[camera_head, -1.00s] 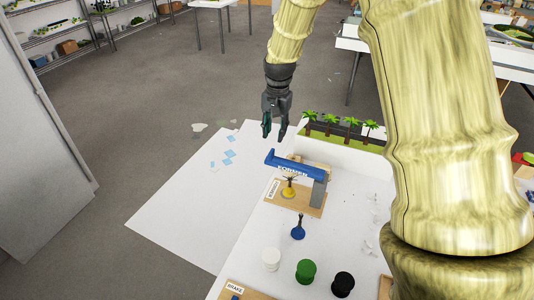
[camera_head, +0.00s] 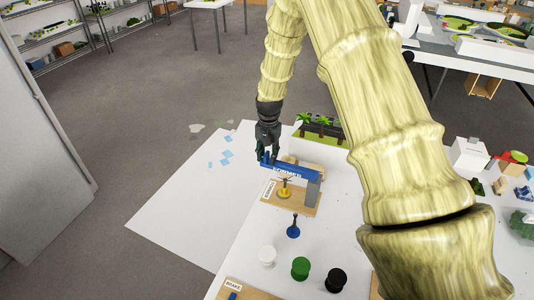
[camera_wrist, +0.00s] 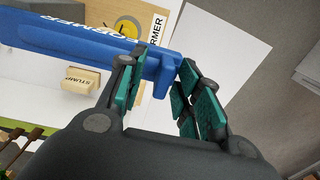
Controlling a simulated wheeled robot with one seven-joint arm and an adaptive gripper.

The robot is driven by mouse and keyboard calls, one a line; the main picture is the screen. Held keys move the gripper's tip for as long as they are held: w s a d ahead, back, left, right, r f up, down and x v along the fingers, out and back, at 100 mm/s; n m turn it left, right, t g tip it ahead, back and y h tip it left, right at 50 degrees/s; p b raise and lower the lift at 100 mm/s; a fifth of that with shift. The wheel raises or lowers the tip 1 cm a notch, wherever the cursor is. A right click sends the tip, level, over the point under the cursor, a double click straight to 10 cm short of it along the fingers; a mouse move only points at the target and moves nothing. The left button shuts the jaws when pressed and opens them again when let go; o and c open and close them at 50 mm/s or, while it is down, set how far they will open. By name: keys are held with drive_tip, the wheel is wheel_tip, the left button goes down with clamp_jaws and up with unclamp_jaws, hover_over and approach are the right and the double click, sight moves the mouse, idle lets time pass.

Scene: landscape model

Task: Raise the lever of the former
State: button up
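The former has a wooden base (camera_head: 303,206), a grey post (camera_head: 313,192) and a long blue lever (camera_head: 298,172) marked FORMER. The lever reaches left from the post, above a yellow piece (camera_head: 284,189) on the base. My gripper (camera_head: 267,158) is at the lever's free left end. In the wrist view, the blue lever (camera_wrist: 70,40) runs in from the left and its end lies between the green-padded fingers of my gripper (camera_wrist: 162,68). The fingers are apart, with a visible gap before the right finger. Whether the left finger touches the lever is unclear.
A blue peg-like piece (camera_head: 293,228) and white (camera_head: 266,257), green (camera_head: 300,268) and black (camera_head: 336,280) spools stand in front of the former. Small palm trees (camera_head: 320,124) stand behind it. A wooden STUMP block (camera_wrist: 80,80) shows in the wrist view.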

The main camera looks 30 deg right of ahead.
drive_tip(key=shift+w+a+f, duration=0.1)
drive_tip(key=shift+w+f, duration=0.25)
drive_tip(key=shift+s+r, duration=0.3)
drive_tip(key=shift+s, duration=0.1)
drive_tip(key=shift+w+f, duration=0.2)
drive_tip(key=shift+w, duration=0.05)
clamp_jaws()
drive_tip(key=shift+s, duration=0.1)
